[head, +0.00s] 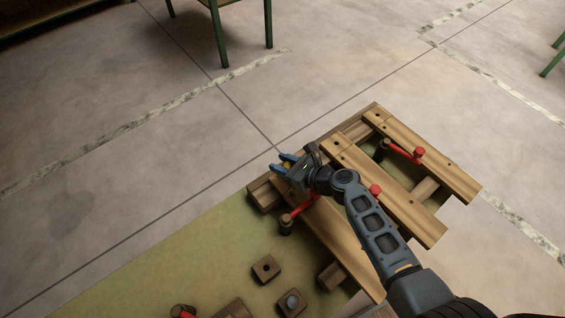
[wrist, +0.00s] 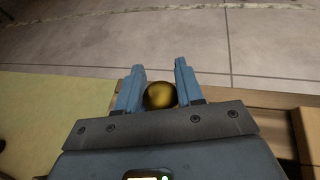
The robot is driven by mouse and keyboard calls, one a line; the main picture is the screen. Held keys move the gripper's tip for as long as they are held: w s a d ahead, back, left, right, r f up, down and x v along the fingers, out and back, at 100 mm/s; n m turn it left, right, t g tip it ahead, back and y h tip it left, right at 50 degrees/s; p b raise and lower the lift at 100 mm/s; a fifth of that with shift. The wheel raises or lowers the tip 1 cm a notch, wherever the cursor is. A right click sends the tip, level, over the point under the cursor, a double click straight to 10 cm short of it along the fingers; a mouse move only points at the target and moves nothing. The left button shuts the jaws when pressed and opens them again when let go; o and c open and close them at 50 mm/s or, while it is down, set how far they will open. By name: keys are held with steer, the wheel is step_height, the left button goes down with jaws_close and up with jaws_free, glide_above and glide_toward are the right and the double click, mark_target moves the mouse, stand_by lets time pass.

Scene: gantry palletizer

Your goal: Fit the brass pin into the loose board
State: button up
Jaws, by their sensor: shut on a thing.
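My gripper (head: 281,164) is shut on the brass pin, above the far left end of the pallet. The pin (wrist: 160,95) shows in the wrist view as a round gold end between the two blue fingers (wrist: 158,88). The pallet has several planks on it: a right plank (head: 425,157), a middle plank (head: 400,205) and a left plank (head: 338,240), partly hidden by my arm. I cannot tell for sure which is the loose board. The pin's lower end and any hole under it are hidden.
Red-handled clamps stand at the right plank (head: 404,152) and beside the left plank (head: 302,207). Wooden blocks with round centres (head: 266,269) (head: 291,303) sit on the green surface (head: 200,260). The surface left of the pallet is mostly clear. Green-legged furniture (head: 218,38) stands farther off.

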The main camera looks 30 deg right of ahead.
steer(key=shift+f, duration=0.25)
steer(key=o, duration=1.1)
steer(key=shift+o, duration=0.2)
steer(key=shift+s, duration=0.1)
steer(key=shift+p+v, duration=0.8)
steer(key=shift+v, duration=3.05)
